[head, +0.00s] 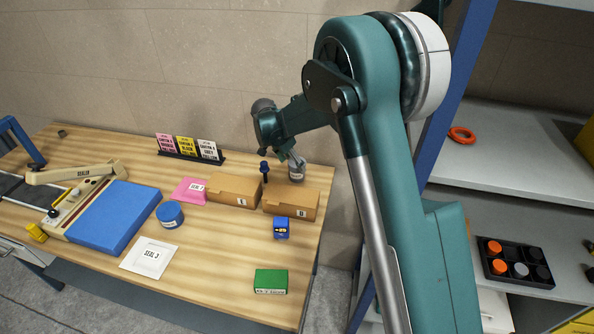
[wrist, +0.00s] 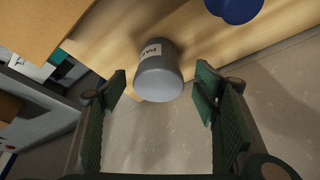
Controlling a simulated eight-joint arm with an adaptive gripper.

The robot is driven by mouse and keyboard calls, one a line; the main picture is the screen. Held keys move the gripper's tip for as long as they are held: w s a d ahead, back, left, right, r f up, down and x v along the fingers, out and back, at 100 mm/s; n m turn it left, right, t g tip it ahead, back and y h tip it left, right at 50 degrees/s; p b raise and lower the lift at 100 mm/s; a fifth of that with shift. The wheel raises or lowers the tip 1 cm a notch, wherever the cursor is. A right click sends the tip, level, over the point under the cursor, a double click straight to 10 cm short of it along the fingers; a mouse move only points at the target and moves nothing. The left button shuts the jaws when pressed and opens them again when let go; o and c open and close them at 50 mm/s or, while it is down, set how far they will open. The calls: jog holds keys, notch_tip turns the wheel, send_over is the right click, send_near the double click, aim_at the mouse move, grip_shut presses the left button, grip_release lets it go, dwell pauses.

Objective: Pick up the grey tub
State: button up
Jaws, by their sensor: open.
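The grey tub (wrist: 160,75) has a white label and stands near the table's edge in the wrist view. It lies just ahead of my gripper (wrist: 162,95), between the lines of the two green-padded fingers. My gripper is open and empty, with the fingers spread on either side. In the head view the tub (head: 296,172) is at the far right of the table, beside my gripper (head: 291,160) and behind a brown box. Part of it is hidden there.
Two brown boxes (head: 234,191) (head: 291,203) stand in front of the tub. A dark blue stamp-like object (head: 264,169) stands to its left. The table's right edge is close by. A blue tub (head: 170,214), blue block (head: 281,228) and green box (head: 270,281) stand further forward.

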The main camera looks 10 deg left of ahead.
dwell(0.3)
jog(key=shift+x, duration=2.6)
jog(key=c, duration=1.1)
jog(key=shift+c, duration=0.2)
jog(key=shift+r, duration=0.1)
jog(key=shift+r, duration=4.95)
